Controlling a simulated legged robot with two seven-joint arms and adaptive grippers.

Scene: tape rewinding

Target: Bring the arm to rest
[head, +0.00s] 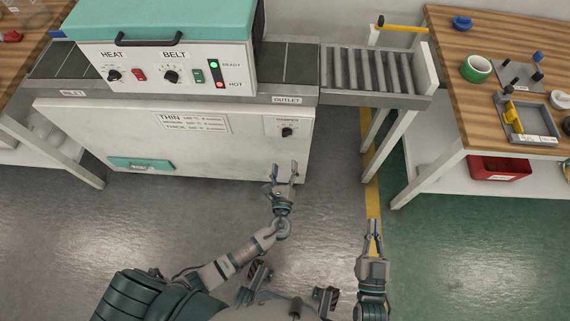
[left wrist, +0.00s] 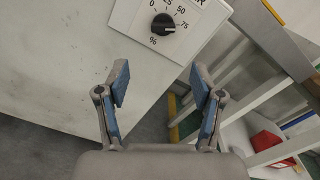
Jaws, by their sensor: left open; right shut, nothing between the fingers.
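My left gripper (head: 284,172) is open and empty in front of the lower right part of the white machine front (head: 215,145). In the left wrist view its two blue-padded fingers (left wrist: 162,95) stand apart with nothing between them. A black damper-type knob (left wrist: 163,24) on a white plate lies beyond the fingers, apart from them. The same knob (head: 287,132) shows in the head view above the left gripper. My right gripper (head: 374,228) is shut and empty, over the floor at the yellow line.
The machine has a teal lid (head: 160,20), HEAT and BELT knobs and lit green and red lamps. A roller outlet (head: 375,72) joins it on the right. A wooden table (head: 460,100) holds green tape (head: 476,68) and a grey fixture; a red bin (head: 497,168) sits below. Floor between is clear.

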